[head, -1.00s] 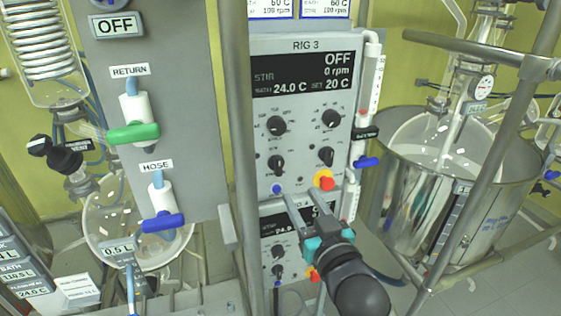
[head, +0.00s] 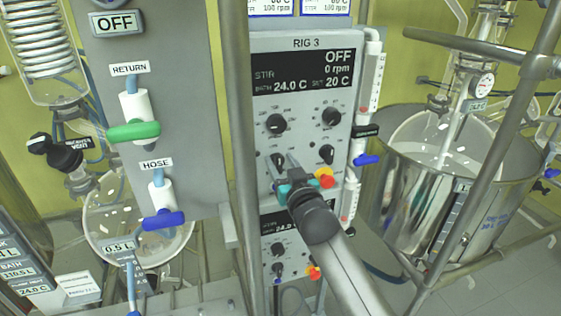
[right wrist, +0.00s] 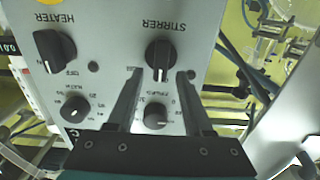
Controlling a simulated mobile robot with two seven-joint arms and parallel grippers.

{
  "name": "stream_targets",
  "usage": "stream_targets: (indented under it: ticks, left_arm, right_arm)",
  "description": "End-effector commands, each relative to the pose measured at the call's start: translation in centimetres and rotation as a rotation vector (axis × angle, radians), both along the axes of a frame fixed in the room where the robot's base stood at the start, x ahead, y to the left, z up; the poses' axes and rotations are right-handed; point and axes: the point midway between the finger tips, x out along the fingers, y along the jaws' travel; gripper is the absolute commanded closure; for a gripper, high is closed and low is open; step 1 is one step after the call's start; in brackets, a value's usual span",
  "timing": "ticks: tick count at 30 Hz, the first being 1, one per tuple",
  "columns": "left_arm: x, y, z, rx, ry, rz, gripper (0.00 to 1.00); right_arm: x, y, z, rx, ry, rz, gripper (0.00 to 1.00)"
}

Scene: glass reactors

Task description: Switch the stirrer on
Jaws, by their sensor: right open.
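The stirrer knob (right wrist: 160,55), black and round with a grip bar, sits under an upside-down STIRRER label in the right wrist view. In the head view it is the lower left black knob (head: 278,160) on the grey RIG 3 panel (head: 262,105). The panel's display (head: 303,74) reads OFF and 0 rpm. My right gripper (right wrist: 159,76) is open and empty, its fingertips just short of the stirrer knob and spread to either side of it. In the head view the right gripper (head: 283,168) partly covers the knob. My left gripper is not in view.
The heater knob (right wrist: 54,52) sits beside the stirrer knob. A red-and-yellow button (head: 325,178) is close right of my gripper. A metal post (head: 236,120) stands left of the panel; a white pipe with a blue handle (head: 366,160) runs along its right.

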Motion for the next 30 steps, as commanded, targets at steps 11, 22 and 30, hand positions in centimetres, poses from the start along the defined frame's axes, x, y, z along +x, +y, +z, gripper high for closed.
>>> stream_targets:
  ticks: [11, 22, 30]
  left_arm:
    - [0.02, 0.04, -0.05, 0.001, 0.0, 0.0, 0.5]
    - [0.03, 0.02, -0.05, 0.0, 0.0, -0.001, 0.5]
    - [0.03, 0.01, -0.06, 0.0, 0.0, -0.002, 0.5]
  right_arm:
    - [0.8, 0.24, 0.0, 0.001, 0.0, 0.0, 0.49]
    - [0.78, 0.23, -0.03, 0.001, 0.001, 0.0, 0.79]
    - [0.74, 0.23, -0.24, -0.001, 0.006, -0.001, 1.0]
